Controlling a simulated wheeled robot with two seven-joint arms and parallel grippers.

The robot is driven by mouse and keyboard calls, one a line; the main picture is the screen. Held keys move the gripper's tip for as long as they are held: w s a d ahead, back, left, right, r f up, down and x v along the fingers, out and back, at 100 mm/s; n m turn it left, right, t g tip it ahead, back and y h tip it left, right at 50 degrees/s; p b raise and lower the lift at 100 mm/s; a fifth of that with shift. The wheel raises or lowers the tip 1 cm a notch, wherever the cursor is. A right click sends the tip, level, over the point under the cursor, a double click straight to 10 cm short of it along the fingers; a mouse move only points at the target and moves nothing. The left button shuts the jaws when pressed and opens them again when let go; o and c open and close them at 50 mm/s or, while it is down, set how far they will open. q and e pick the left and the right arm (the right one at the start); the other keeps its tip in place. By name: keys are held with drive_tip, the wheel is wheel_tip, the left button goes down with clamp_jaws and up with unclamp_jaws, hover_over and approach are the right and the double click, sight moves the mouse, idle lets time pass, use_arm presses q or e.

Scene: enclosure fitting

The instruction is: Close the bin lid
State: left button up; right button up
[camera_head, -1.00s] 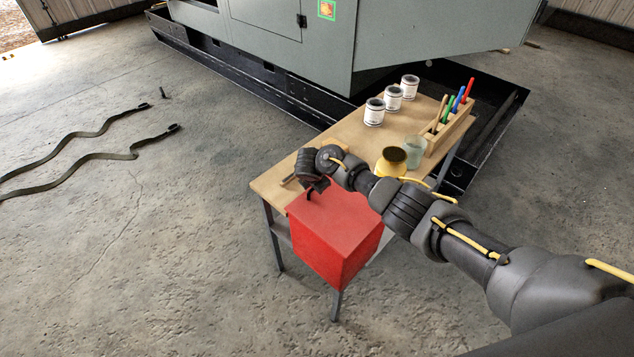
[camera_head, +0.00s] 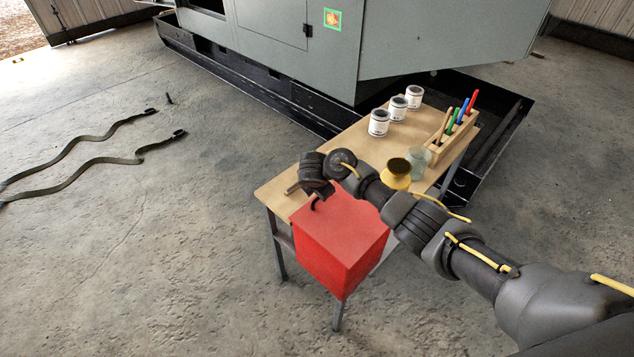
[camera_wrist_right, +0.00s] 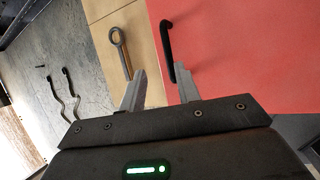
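The red bin (camera_head: 338,258) stands at the near end of the wooden table, and its red lid (camera_head: 345,228) looks flat on top with no gap that I can see. A black bar handle (camera_head: 315,204) sits at the lid's left edge; it also shows in the right wrist view (camera_wrist_right: 167,50). My right gripper (camera_head: 322,194) is just above that edge. In the right wrist view its fingers (camera_wrist_right: 160,76) are apart and empty, with the handle's lower end close to the right fingertip. Whether they touch is unclear. My left gripper is out of view.
A ring-ended wrench (camera_wrist_right: 121,52) lies on the table (camera_head: 278,192) beside the bin. A yellow pot with a dark top (camera_head: 396,176), a glass jar (camera_head: 418,160), white cans (camera_head: 379,122) and a pen rack (camera_head: 452,138) stand farther back. Straps (camera_head: 100,160) lie on the floor.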

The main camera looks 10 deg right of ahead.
drive_tip(key=p+v, duration=0.1)
drive_tip(key=v, duration=0.4)
drive_tip(key=shift+s+r, duration=0.15)
drive_tip(key=shift+r, duration=0.1)
